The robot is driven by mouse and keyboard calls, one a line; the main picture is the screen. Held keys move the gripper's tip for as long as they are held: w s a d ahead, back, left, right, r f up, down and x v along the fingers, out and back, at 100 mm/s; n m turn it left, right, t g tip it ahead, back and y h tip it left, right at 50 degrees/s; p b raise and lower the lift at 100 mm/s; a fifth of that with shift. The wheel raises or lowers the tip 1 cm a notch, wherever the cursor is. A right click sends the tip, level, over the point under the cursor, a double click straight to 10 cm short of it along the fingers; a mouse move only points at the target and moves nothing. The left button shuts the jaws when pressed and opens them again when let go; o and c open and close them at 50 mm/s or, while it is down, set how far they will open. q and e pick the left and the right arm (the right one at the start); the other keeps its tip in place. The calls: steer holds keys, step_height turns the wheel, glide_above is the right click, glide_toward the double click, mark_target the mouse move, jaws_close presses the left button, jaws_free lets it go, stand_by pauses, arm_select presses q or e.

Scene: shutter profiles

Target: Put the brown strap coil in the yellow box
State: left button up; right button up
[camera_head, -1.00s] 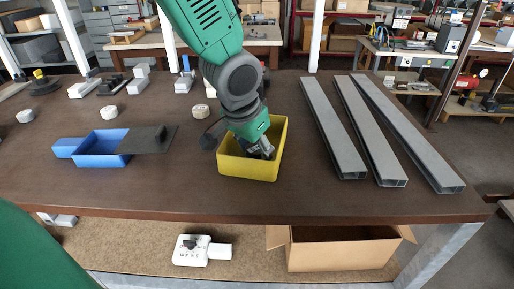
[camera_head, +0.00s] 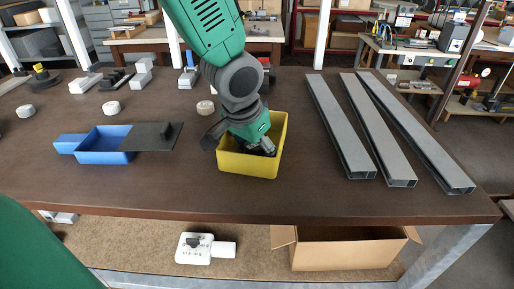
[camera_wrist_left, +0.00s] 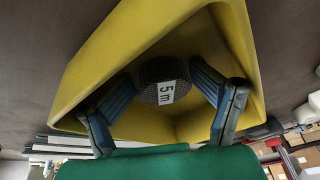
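The yellow box (camera_head: 248,164) stands open near the table's front edge in the head view, and its walls (camera_wrist_left: 115,55) fill much of the left wrist view. My left gripper (camera_head: 264,148) reaches down into the box from above. In the left wrist view, its two blue-grey fingers (camera_wrist_left: 165,88) lie on either side of the dark brown strap coil (camera_wrist_left: 162,72), which has a white "5 m" label. The fingertips appear to press on the coil's sides. Whether the coil touches the box floor is hard to tell. My right gripper is not in view.
A blue box (camera_head: 103,147) with a dark plate (camera_head: 150,136) over its right side stands left of the yellow box. Three long grey profiles (camera_head: 342,130) lie to the right. Pale rolls (camera_head: 111,108) and small parts lie farther back. The table front is clear.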

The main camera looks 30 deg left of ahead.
arm_select(q)
steer(key=p+v, duration=0.5)
steer(key=v, duration=0.8)
steer(key=shift+w+r, duration=0.15)
steer(key=shift+w, duration=0.1)
